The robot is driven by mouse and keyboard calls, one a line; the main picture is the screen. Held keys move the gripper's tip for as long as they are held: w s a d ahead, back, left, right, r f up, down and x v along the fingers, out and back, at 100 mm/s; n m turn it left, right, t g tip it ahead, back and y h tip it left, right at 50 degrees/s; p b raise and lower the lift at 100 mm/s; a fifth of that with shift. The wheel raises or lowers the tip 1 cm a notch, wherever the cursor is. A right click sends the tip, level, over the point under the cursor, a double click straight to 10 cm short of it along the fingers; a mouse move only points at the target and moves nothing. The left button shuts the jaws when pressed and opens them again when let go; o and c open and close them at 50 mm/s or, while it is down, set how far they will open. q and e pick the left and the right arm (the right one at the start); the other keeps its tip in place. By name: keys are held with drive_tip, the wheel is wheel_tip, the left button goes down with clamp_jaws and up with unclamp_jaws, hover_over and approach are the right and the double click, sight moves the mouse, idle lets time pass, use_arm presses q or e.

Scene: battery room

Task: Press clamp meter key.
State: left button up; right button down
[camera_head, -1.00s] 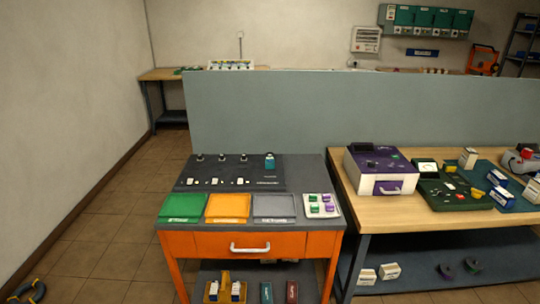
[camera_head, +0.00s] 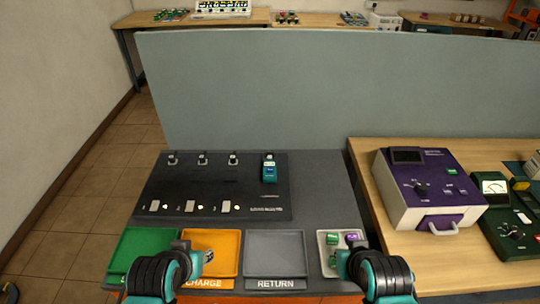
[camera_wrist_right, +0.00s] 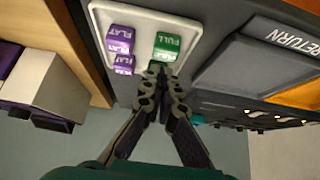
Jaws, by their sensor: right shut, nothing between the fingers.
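No clamp meter can be told for certain. A white and purple instrument (camera_head: 408,208) with a dark display, a knob (camera_head: 421,188) and small coloured keys stands on the wooden bench at right. A green meter box (camera_head: 505,215) with a dial is beside it, cut by the frame edge. My right gripper (camera_head: 341,256) is over the white token tray (camera_head: 322,236); in the wrist view its fingers (camera_wrist_right: 158,68) are shut and empty beside a green FULL block (camera_wrist_right: 167,46). My left gripper (camera_head: 208,256) is over the orange CHARGE tray (camera_head: 222,240); its finger opening is unclear.
A black panel (camera_head: 225,190) with a teal block (camera_head: 269,172) at its right is behind the trays. A green tray (camera_head: 145,245) and grey RETURN tray (camera_head: 275,250) flank the orange one. A tall grey partition (camera_head: 270,90) closes off the back.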

use_arm(q)
drive_tip(key=shift+w, duration=0.15)
use_arm(e)
drive_tip(key=shift+w, duration=0.15)
use_arm(q)
drive_tip(key=shift+o, duration=0.7)
drive_tip(key=shift+r, duration=0.1)
use_arm(e)
drive_tip(key=shift+r, duration=0.1)
drive_tip(key=w+a+r+n+p, duration=0.2)
drive_tip(key=w+r+n+p, duration=0.3)
drive_tip(key=w+r, duration=0.2)
use_arm(q)
wheel_tip(320, 180, up, 18)
drive_tip(key=p, duration=1.2)
drive_tip(key=shift+f+p, duration=0.25)
drive_tip(key=shift+p, duration=0.05)
use_arm(e)
wheel_tip(320, 180, up, 4)
drive_tip(key=n+t+h, duration=0.1)
drive_tip(key=n+h, duration=0.3)
drive_tip(key=n, duration=1.3)
hover_over(269, 171)
drive_tip(key=shift+f, duration=0.15)
use_arm(q)
drive_tip(key=shift+f, duration=0.1)
use_arm(e)
drive_tip(key=shift+f, duration=0.1)
